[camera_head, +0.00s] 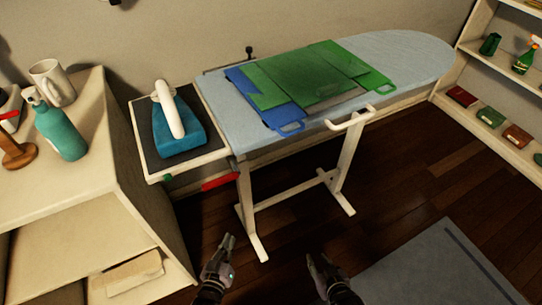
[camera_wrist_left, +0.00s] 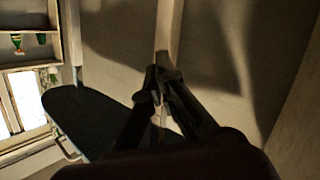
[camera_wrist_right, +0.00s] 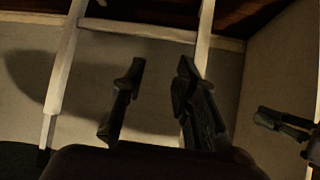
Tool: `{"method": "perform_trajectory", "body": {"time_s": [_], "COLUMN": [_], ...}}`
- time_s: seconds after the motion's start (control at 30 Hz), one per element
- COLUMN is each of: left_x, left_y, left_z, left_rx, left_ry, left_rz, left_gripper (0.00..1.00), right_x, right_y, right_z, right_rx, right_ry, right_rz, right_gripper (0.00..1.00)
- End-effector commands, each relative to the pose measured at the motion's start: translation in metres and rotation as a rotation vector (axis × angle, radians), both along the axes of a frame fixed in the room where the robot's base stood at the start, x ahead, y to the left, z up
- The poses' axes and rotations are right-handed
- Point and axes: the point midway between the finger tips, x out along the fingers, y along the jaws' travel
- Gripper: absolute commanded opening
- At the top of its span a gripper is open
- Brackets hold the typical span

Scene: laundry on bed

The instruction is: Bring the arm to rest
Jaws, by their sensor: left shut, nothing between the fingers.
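My left gripper (camera_head: 229,240) is low in the head view, between the cabinet and the ironing board's legs. Its fingertips meet in the left wrist view (camera_wrist_left: 155,92), with nothing held. My right gripper (camera_head: 318,260) is low and right of it, over the dark floor. In the right wrist view (camera_wrist_right: 155,85) its fingers stand apart with nothing between them. Both grippers are clear of the ironing board (camera_head: 420,55). A gripper at the right edge of the right wrist view (camera_wrist_right: 283,122) looks like my left one.
A cabinet (camera_head: 100,200) with a teal bottle (camera_head: 60,130) is at left. A shelf (camera_head: 490,75) is at right, a grey rug (camera_head: 430,275) at lower right.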

Motion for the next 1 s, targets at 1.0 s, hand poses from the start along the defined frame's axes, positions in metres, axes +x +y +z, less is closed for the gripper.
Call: {"method": "perform_trajectory", "body": {"time_s": [1.0], "left_x": [-0.077], "left_y": [0.025], "left_z": [-0.055], "left_rx": [0.155], "left_ry": [0.315], "left_rz": [-0.039], "left_gripper": [0.0], "right_x": [-0.067], "right_y": [-0.02], "right_z": [-0.047], "right_rx": [-0.053], "right_ry": [0.218], "right_rz": [-0.008], "right_gripper": [0.28]}}
